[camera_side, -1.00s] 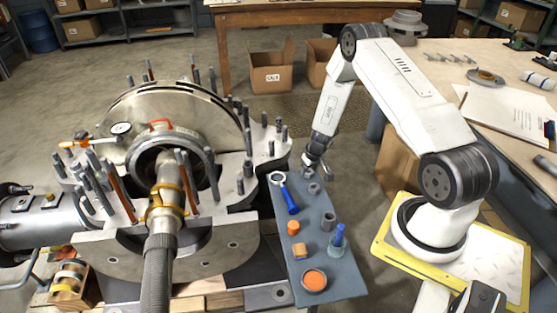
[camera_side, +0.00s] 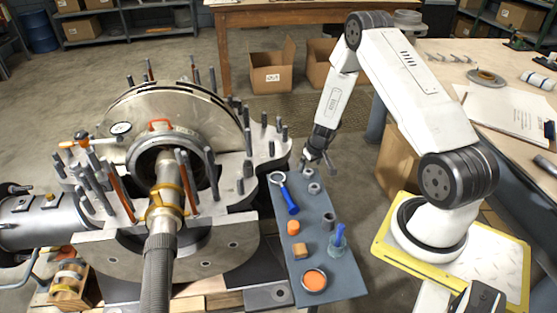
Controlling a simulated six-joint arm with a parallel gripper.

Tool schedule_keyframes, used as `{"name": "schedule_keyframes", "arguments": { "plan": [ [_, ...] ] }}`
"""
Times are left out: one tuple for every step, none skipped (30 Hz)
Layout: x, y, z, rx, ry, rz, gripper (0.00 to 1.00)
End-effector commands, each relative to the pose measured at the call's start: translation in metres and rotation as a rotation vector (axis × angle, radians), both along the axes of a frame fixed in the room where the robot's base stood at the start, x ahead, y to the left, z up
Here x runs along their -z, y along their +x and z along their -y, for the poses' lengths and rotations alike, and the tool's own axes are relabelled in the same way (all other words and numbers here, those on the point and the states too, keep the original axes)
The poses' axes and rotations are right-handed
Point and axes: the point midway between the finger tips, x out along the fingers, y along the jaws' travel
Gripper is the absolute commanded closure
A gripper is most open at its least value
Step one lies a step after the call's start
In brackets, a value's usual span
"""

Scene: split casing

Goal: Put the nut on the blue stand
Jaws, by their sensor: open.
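My gripper (camera_side: 319,166) is open and empty above the far end of the blue-grey side table (camera_side: 316,273). Just below and in front of it lie two grey nuts, a farther one (camera_side: 309,174) and a nearer one (camera_side: 314,188); the gripper is apart from the nearer one. The blue stand (camera_side: 339,236) is an upright blue post on a wider base, near the right edge of the table. A darker grey hollow piece (camera_side: 328,222) stands just behind the stand. I cannot tell whether it is a nut.
A blue-handled ring wrench (camera_side: 288,198) lies left of the nuts. An orange piece (camera_side: 293,228), a small wooden block (camera_side: 300,250) and an orange-filled dish (camera_side: 314,281) are nearer. The large studded casing (camera_side: 175,235) stands close on the left.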

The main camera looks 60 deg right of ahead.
Motion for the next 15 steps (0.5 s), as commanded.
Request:
{"name": "schedule_keyframes", "arguments": {
  "plan": [
    [-0.006, -0.001, 0.0, 0.0, -0.001, 0.002, 0.05],
    [-0.01, -0.002, 0.0, 0.0, -0.001, 0.002, 0.05],
    [-0.014, -0.003, -0.001, 0.0, 0.0, 0.001, 0.05],
    [-0.018, -0.003, -0.001, 0.0, -0.001, 0.002, 0.05],
    [-0.021, -0.004, -0.001, 0.0, -0.001, 0.002, 0.05],
    [-0.025, -0.006, -0.002, 0.0, 0.0, 0.001, 0.05],
    [-0.029, -0.006, -0.002, 0.0, -0.001, 0.002, 0.05],
    [-0.032, -0.007, -0.003, 0.0, -0.001, 0.002, 0.05],
    [-0.036, -0.009, -0.003, 0.0, -0.002, 0.001, 0.05],
    [-0.04, -0.009, -0.003, 0.0, -0.002, 0.001, 0.05],
    [-0.043, -0.01, -0.004, 0.0, -0.001, 0.003, 0.05],
    [-0.048, -0.011, -0.004, -0.001, -0.001, 0.003, 0.05],
    [-0.051, -0.012, -0.004, 0.0, -0.001, 0.002, 0.05],
    [-0.054, -0.013, -0.005, 0.0, -0.001, 0.002, 0.05],
    [-0.059, -0.013, -0.005, 0.0, -0.001, 0.002, 0.05]
  ]
}}
